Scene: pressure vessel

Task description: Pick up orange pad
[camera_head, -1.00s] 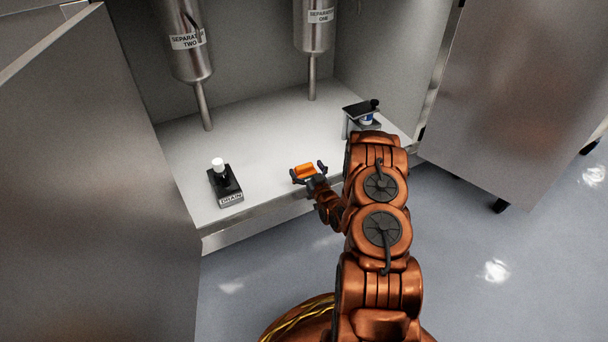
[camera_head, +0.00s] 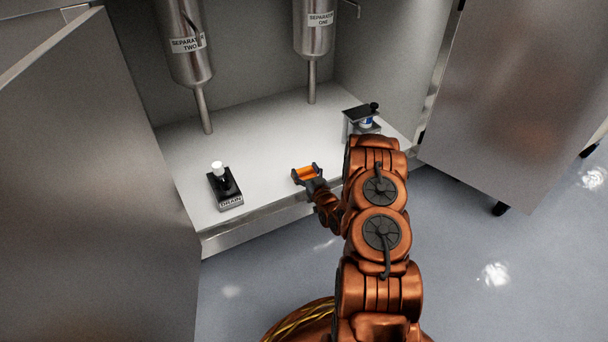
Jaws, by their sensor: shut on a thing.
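The orange pad (camera_head: 304,174) is a small orange block near the front edge of the white cabinet floor, a little left of my arm. My gripper (camera_head: 305,173) is shut on the orange pad, with one dark finger at its left end and one at its right end. I cannot tell whether the pad touches the cabinet floor or is lifted off it.
A black DRAIN lever with a white knob (camera_head: 225,186) stands left on the cabinet floor (camera_head: 260,140). A black device (camera_head: 361,119) stands right. Separator two (camera_head: 186,45) and separator one (camera_head: 315,30) hang behind. Open doors flank both sides.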

